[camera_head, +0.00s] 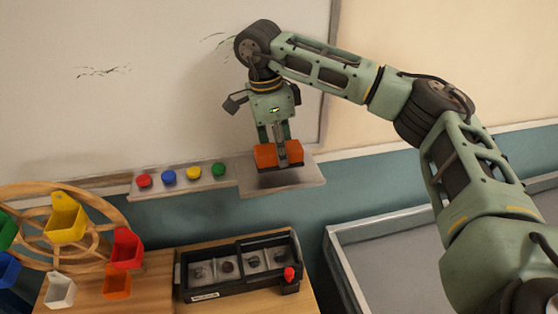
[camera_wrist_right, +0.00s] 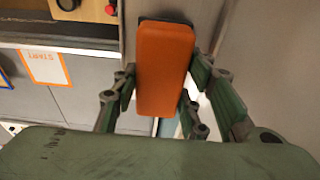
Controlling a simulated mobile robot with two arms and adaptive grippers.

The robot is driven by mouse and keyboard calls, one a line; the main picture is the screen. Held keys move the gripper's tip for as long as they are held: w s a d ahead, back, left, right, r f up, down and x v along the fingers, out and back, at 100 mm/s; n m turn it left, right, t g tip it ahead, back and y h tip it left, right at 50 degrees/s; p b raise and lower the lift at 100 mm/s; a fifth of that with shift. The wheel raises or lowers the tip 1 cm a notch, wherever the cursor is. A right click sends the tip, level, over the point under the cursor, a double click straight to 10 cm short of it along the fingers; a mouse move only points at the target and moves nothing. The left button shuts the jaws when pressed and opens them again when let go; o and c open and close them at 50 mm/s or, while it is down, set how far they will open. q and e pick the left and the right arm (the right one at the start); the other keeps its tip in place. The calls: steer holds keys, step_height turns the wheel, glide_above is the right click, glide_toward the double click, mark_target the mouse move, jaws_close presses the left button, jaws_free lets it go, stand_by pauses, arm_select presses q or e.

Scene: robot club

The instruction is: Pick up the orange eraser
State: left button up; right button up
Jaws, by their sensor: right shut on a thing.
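The orange eraser (camera_head: 265,155) is a block held between the fingers of my right gripper (camera_head: 281,158) in the head view. It appears just above a small grey ledge at the right end of the whiteboard tray; a dark shadow lies under it. In the right wrist view the eraser (camera_wrist_right: 164,68) fills the space between the two green fingers of the right gripper (camera_wrist_right: 161,95), which are shut on its sides. A dark edge shows at its far end. My left gripper is in neither view.
The grey ledge (camera_head: 301,180) adjoins a tray with red, blue, yellow and green round magnets (camera_head: 219,169). The whiteboard (camera_head: 150,40) stands behind. Below are a black compartment box (camera_head: 200,294), a wooden wheel with coloured bins (camera_head: 66,217) and a grey-rimmed table (camera_head: 390,230).

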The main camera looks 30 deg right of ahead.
steer(key=s+d+r+b, duration=0.1)
steer(key=s+d+r, duration=0.4)
steer(key=s+r, duration=0.3)
steer(key=shift+s+d, duration=0.15)
steer(key=shift+s, duration=1.1)
steer(key=o, duration=0.6)
steer(key=shift+w, duration=0.1)
steer(key=c, duration=0.5)
